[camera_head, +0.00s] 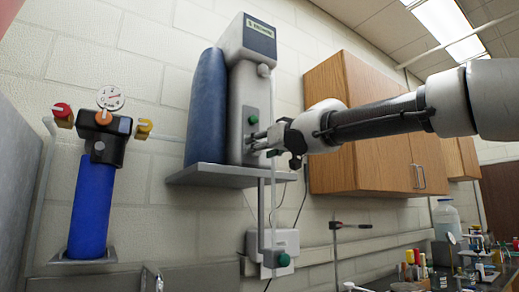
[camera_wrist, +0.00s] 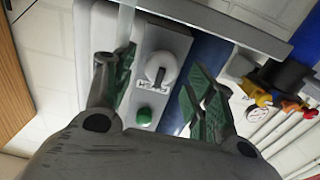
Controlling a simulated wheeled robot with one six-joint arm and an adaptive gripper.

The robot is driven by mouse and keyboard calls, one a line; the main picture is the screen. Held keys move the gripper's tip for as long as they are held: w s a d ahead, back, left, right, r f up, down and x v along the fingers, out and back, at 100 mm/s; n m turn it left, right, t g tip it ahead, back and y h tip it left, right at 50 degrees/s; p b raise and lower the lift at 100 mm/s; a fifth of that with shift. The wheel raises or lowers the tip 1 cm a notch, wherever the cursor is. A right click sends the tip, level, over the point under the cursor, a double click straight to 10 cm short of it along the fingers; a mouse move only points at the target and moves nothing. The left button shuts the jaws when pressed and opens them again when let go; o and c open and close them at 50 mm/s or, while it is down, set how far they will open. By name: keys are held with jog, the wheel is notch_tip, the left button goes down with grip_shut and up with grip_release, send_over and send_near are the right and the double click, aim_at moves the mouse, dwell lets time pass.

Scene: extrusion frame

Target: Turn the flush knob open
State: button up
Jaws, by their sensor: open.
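The flush knob (camera_wrist: 160,68) is a white round knob with a raised grip bar. My gripper (camera_head: 262,143) is open in front of the unit's lower face. In the wrist view my gripper (camera_wrist: 158,76) has one finger on each side of the knob, and nothing is held between them. I cannot tell whether the fingers touch the knob. In the head view the fingers hide the knob.
A green button (camera_wrist: 143,116) sits near the knob on the same face. A grey shelf (camera_head: 215,176) carries the unit and a blue cylinder (camera_head: 206,108). A clear vertical tube (camera_head: 274,180) runs close by my gripper. Wooden cabinets (camera_head: 355,165) are right, and a blue filter (camera_head: 91,207) is left.

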jog(key=shift+x, duration=0.8)
jog(key=c, duration=1)
jog(key=shift+n, duration=0.4)
jog(key=n, duration=1.6)
jog(key=shift+s+a+f+n, duration=0.1)
jog(key=shift+a+f+n, duration=0.1)
jog(key=shift+f+n, duration=0.15)
jog(key=shift+n, duration=0.35)
